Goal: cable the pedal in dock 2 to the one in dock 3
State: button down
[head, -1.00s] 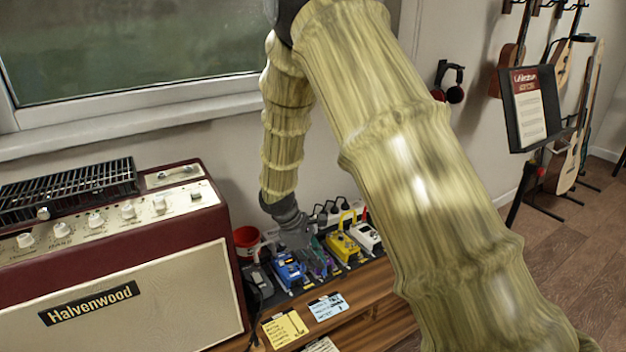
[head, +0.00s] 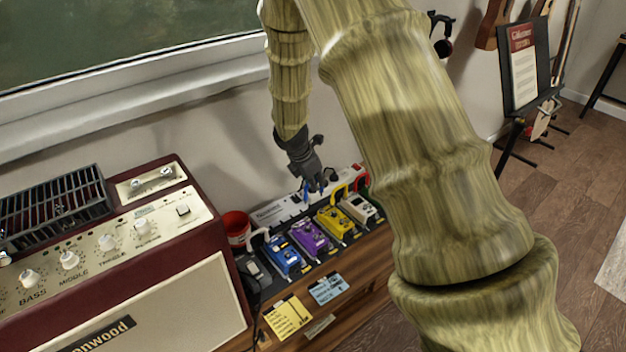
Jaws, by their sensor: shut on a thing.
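A row of pedals stands on a dark board on the wooden bench: a dark grey one (head: 254,270) at the left, then blue (head: 284,256), purple (head: 311,237), yellow (head: 335,221) and white (head: 358,208). Dock numbers are not readable. My gripper (head: 314,188) points down above and behind the purple and yellow pedals, apart from them. It is shut on a small blue thing (head: 305,191), which looks like a patch cable; its ends are hard to make out. A white cable loop (head: 259,234) arches near the blue pedal.
A red mug (head: 236,224) stands left of the pedals, beside the amplifier (head: 160,290). A power strip (head: 272,212) lies behind the pedals at the wall. Yellow (head: 287,317) and blue (head: 328,288) notes are at the bench front. A music stand (head: 522,75) stands at right.

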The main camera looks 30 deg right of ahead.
jog(key=shift+f+b, duration=1.9)
jog(key=shift+f, duration=0.95)
jog(key=shift+s+p, duration=0.2)
jog(key=shift+p, duration=0.2)
jog(key=shift+p, duration=0.5)
jog(key=shift+f, duration=1.05)
dwell(0.5)
jog(key=c, duration=1.1)
grip_release()
jog(key=shift+r, duration=0.1)
